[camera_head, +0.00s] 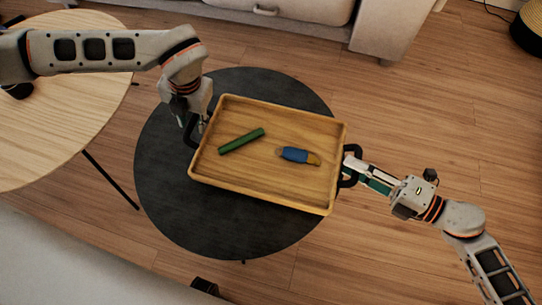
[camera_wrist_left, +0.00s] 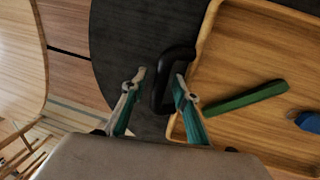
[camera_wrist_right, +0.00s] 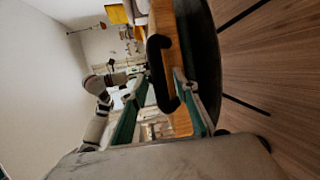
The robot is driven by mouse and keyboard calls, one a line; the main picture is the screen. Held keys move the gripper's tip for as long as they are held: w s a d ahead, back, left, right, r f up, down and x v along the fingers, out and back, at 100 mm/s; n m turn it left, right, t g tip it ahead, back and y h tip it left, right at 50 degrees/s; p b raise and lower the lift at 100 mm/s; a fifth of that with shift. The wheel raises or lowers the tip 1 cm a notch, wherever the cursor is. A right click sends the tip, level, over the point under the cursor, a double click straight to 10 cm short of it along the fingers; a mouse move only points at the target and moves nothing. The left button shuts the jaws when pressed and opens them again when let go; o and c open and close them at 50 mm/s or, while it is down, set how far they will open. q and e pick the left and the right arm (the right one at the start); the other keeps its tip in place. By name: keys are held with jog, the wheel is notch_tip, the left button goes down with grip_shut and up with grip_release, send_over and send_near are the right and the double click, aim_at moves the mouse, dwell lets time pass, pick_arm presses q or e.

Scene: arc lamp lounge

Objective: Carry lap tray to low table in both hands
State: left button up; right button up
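The wooden lap tray (camera_head: 235,182) lies tilted in the picture over the dark round low table (camera_head: 170,215), its right side overhanging the edge. It looks resting on or very close to the top. Its left black handle (camera_wrist_left: 159,80) is between the spread fingers of my left gripper (camera_wrist_left: 160,78), with a gap beside the near finger. Its right black handle (camera_wrist_right: 155,65) is between the spread fingers of my right gripper (camera_wrist_right: 160,82). Both grippers look open. A green stick (camera_head: 241,141) and a blue item with an orange end (camera_head: 296,155) lie in the tray.
A pale wooden round table (camera_head: 60,130) stands at left. A light sofa (camera_head: 390,30) is at the back, another pale seat (camera_head: 70,260) at front left. A dark basket (camera_head: 528,30) is at far right.

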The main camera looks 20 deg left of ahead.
pick_arm(q)
notch_tip(320, 180, up, 11)
jog(key=d, duration=0.2)
jog(key=shift+d+r, duration=0.15)
jog(key=shift+r, duration=0.05)
pick_arm(e)
jog(key=v, duration=1.2)
